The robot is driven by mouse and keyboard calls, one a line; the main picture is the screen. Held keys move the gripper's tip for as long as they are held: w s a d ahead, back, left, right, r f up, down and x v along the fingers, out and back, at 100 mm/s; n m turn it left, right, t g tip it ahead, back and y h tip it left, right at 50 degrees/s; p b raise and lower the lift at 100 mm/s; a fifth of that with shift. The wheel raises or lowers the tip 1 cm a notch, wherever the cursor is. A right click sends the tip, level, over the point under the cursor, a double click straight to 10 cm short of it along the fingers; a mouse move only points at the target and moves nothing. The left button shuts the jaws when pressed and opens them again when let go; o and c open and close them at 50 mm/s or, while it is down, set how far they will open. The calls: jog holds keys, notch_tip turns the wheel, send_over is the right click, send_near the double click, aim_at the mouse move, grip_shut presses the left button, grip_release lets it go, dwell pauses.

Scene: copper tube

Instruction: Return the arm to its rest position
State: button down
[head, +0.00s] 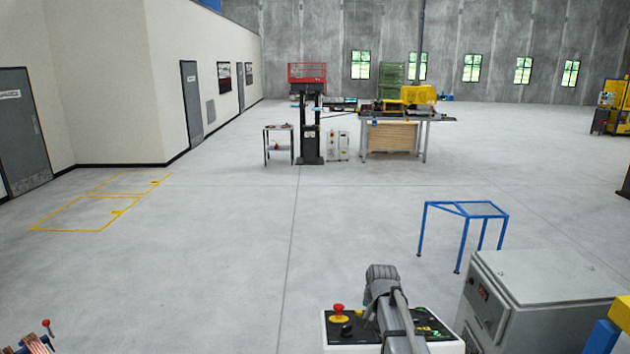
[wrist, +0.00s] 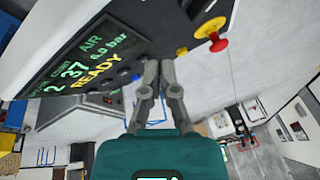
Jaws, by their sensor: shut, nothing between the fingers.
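My gripper (wrist: 158,68) is in the wrist view, with its two grey fingers together and nothing between them. Behind the fingers is a control panel (wrist: 85,55) with a lit display reading READY and a red knob on a yellow base (wrist: 211,29). The wrist view looks strongly tilted. In the head view, a panel with a red button (head: 338,311) stands at the bottom centre, and a grey arm part crosses in front of it. The fingers cannot be made out there.
A grey cabinet (head: 530,285) stands right of the panel, with a blue-framed stand (head: 464,211) behind it. Copper-coloured pieces (head: 32,341) show at the lower left corner. A workbench (head: 410,121) and a red-topped machine (head: 310,120) stand far back. The middle floor is clear.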

jog(key=s+n+g, duration=0.3)
jog(key=s+n, duration=0.3)
jog(key=s, duration=1.4)
notch_tip(320, 180, down, 26)
jog(key=s+b, duration=0.2)
jog(key=b, duration=2.3)
jog(key=shift+d+h, duration=0.15)
jog(key=shift+h, duration=0.15)
jog(key=shift+s, duration=0.1)
